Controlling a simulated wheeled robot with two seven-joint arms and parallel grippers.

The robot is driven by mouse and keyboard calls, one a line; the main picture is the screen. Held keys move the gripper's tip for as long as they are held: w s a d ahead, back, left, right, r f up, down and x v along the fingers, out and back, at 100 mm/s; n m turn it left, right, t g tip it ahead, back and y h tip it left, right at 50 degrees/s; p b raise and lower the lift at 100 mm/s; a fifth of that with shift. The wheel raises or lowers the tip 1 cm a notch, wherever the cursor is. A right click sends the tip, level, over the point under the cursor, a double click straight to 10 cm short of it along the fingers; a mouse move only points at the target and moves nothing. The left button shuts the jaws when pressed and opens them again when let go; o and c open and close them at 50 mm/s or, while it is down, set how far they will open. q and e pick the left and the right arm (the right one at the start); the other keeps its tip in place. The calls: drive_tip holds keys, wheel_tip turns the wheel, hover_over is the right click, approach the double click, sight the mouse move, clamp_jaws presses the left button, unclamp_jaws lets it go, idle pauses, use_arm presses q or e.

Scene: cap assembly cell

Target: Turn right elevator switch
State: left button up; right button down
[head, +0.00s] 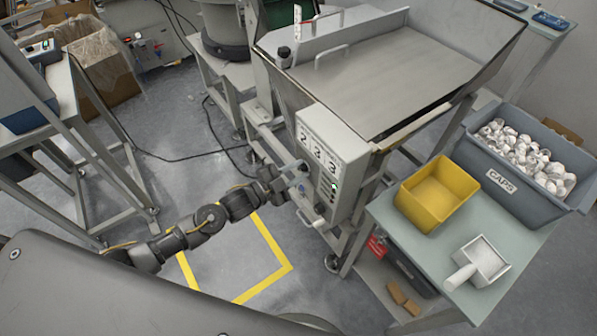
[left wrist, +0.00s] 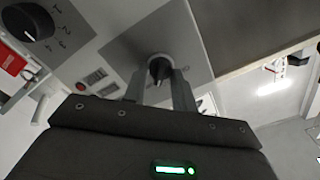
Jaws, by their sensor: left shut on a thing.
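The grey control box (head: 333,160) is on the front of the hopper machine. It carries large numerals and a green light. My left gripper (head: 296,178) reaches the box's left face from the left. In the left wrist view, its two fingers (left wrist: 161,82) are shut on a black rotary switch (left wrist: 159,66) on a grey plate. The fingers hide part of this switch, and its label cannot be read. A second black knob (left wrist: 28,22) with numbers beside it is at the upper left, apart from the gripper. My right gripper is not in view.
The hopper tray (head: 425,70) looks empty. A table (head: 395,228) at the right bears a yellow bin (head: 437,194), a white scoop (head: 482,262) and a grey crate (head: 530,200) of white caps. A red part (left wrist: 12,62) is near the second knob. Yellow tape (head: 270,280) marks the floor.

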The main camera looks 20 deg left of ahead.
use_arm(q)
drive_tip(key=shift+s+f+m, duration=0.1)
drive_tip(key=shift+m, duration=0.2)
idle(0.4)
drive_tip(key=o, duration=1)
drive_tip(key=b+v, duration=0.2)
drive_tip(key=v, duration=0.8)
drive_tip(key=shift+s+a, duration=0.25)
drive_tip(key=shift+s, duration=0.05)
